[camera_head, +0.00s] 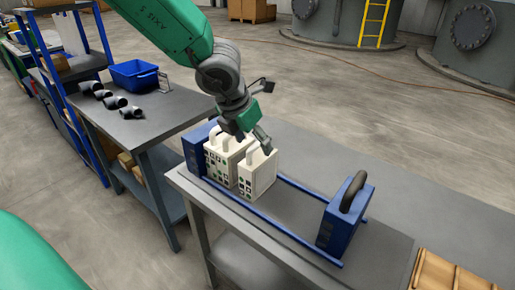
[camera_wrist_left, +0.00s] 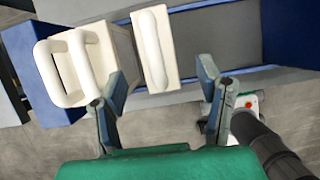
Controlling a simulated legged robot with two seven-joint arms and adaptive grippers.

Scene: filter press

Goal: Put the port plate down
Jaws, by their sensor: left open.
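A cream plate (camera_head: 258,176) with a handle on top stands upright on the blue rails of the press, with a small gap to the other cream plates (camera_head: 222,160) on its left. I cannot tell by its face which is the port plate. My left gripper (camera_head: 254,140) is over the separate plate, fingers apart. In the left wrist view, that plate (camera_wrist_left: 162,80) and its handle lie between the open fingers (camera_wrist_left: 160,88), which do not visibly squeeze it. The other plates (camera_wrist_left: 122,45) are on the left there. My right gripper is not in view.
The press has a blue end block (camera_head: 196,150) at left and a blue end plate (camera_head: 340,222) with a dark handle at right; the rails between are free. A side table (camera_head: 165,112) holds a blue bin (camera_head: 134,74) and several dark pipe elbows. A wooden crate (camera_head: 450,275) is at lower right.

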